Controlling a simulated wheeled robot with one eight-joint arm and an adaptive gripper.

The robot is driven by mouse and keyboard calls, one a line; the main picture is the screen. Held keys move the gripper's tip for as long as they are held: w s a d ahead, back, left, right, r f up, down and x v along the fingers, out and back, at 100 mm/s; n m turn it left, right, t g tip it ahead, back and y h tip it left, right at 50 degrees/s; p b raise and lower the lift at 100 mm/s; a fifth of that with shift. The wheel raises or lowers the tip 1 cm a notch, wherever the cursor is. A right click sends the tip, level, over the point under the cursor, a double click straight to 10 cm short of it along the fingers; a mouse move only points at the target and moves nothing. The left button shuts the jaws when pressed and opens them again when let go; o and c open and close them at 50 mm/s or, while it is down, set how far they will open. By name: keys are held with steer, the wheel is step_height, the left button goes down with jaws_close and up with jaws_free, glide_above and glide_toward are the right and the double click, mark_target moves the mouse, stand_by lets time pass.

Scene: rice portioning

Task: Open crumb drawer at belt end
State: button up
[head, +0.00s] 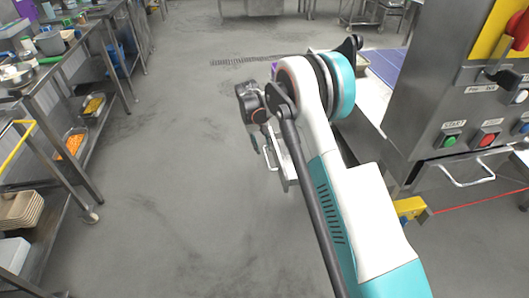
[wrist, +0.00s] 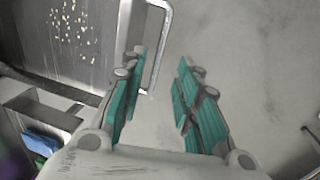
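The crumb drawer is a metal tray; in the wrist view its floor (wrist: 68,45) shows scattered pale crumbs, so it stands at least partly open. Its bent bar handle (wrist: 160,50) runs down the picture between my fingers, closer to the left one; I cannot tell whether they touch. In the head view the drawer (head: 285,165) and its handle (head: 269,157) show below the belt end, partly hidden by my arm. My gripper (wrist: 162,58) is open, with teal pads apart and nothing clamped between them. In the head view my gripper (head: 262,140) is beside the handle.
A machine cabinet (head: 420,115) with labelled buttons and a red knob stands on the right. A blue belt (head: 382,66) shows behind my arm. Steel shelves with food trays (head: 75,143) line the left. The grey floor (head: 160,190) between is clear.

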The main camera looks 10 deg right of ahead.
steer(key=shift+a+r, duration=0.2)
steer(key=shift+r, duration=0.7)
steer(key=shift+a+r, duration=0.15)
steer(key=shift+r, duration=0.7)
steer(key=shift+a+r, duration=0.2)
steer(key=shift+r, duration=0.7)
steer(key=s+d+r+t+y, duration=0.1)
steer(key=s+d+r+t, duration=0.15)
steer(key=s+r, duration=0.7)
steer(key=s+d+r+t, duration=0.1)
steer(key=s+d+r, duration=0.2)
steer(key=s+r, duration=0.7)
steer(key=s+d+r+t, duration=0.1)
steer(key=s+t, duration=0.1)
steer(key=s, duration=0.9)
steer(key=s+d+r+t+y, duration=0.1)
steer(key=s+d, duration=0.1)
steer(key=s, duration=0.9)
steer(key=shift+s+r+t, duration=0.3)
steer(key=shift+s+t, duration=0.05)
steer(key=shift+s, duration=0.05)
